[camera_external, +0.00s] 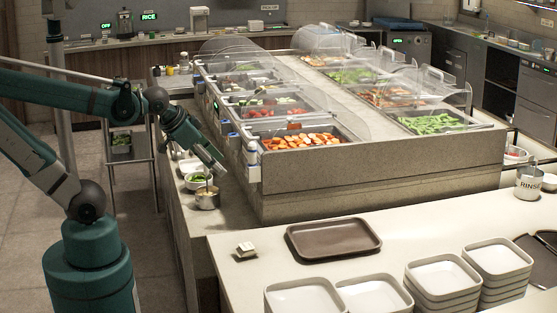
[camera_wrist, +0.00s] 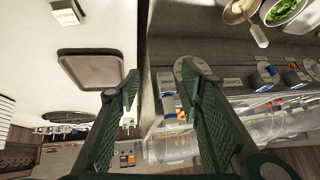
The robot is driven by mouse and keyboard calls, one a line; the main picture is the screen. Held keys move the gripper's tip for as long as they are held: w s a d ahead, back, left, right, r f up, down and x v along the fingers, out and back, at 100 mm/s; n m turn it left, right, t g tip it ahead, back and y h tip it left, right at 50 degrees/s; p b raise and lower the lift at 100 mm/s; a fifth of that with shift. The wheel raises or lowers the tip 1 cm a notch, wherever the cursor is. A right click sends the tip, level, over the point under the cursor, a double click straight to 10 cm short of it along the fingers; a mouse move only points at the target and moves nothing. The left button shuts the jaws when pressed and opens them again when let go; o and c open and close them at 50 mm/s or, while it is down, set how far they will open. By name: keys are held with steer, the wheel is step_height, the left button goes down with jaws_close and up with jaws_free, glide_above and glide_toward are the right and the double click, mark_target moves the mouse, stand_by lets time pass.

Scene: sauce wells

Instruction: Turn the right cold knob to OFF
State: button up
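My gripper (camera_external: 214,164) is at the near left corner of the serving counter, beside its control side. In the wrist view my gripper (camera_wrist: 161,72) is open, with nothing between its two fingers. A row of small dark controls with blue and white parts runs along the counter side in the wrist view, with one knob-like control (camera_wrist: 266,76) and another (camera_wrist: 293,78) right of the fingers. A rounded grey piece (camera_wrist: 188,64) is partly hidden behind the right finger. A small label (camera_wrist: 232,82) is unreadable. I cannot tell which control is the right cold knob or its setting.
The serving counter (camera_external: 380,160) holds food pans under clear covers. Small bowls (camera_external: 207,197) stand on the ledge below my gripper.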

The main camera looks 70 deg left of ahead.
steer(key=s+a+n+y+p, duration=0.1)
steer(key=a+y, duration=0.1)
steer(key=a, duration=0.7)
steer(key=w+a+r+m+t+y+b, duration=0.1)
steer(key=w+a+r+m+t+y, duration=0.15)
steer(key=w+a+r, duration=0.7)
steer(key=w+a+r+m+t+y, duration=0.2)
steer(key=w+a+r+m+t, duration=0.2)
steer(key=a, duration=1)
steer(key=w+a+r+m+t+y+b, duration=0.15)
steer(key=w+a+r+m+t, duration=0.25)
steer(key=w+a+r, duration=0.55)
steer(key=s+a+f+m+t+h, duration=0.3)
steer(key=a+f+m+h, duration=0.1)
steer(key=a+f+m, duration=0.4)
steer(key=s+d+f+m+g+h, duration=0.1)
steer(key=s+d+f+m+h, duration=0.1)
steer(key=s+f, duration=0.3)
steer(key=s+d+f+m+h, duration=0.1)
steer(key=s+f+m+h, duration=0.2)
steer(key=f, duration=0.9)
steer(key=s+d+f+m+g+h, duration=0.1)
steer(key=s+d+f+m+h, duration=0.1)
steer(key=s+f, duration=0.5)
steer(key=shift+d+f+m+g+h+b, duration=0.35)
steer(key=shift+f+m+h, duration=0.15)
steer(key=shift+f+m, duration=0.55)
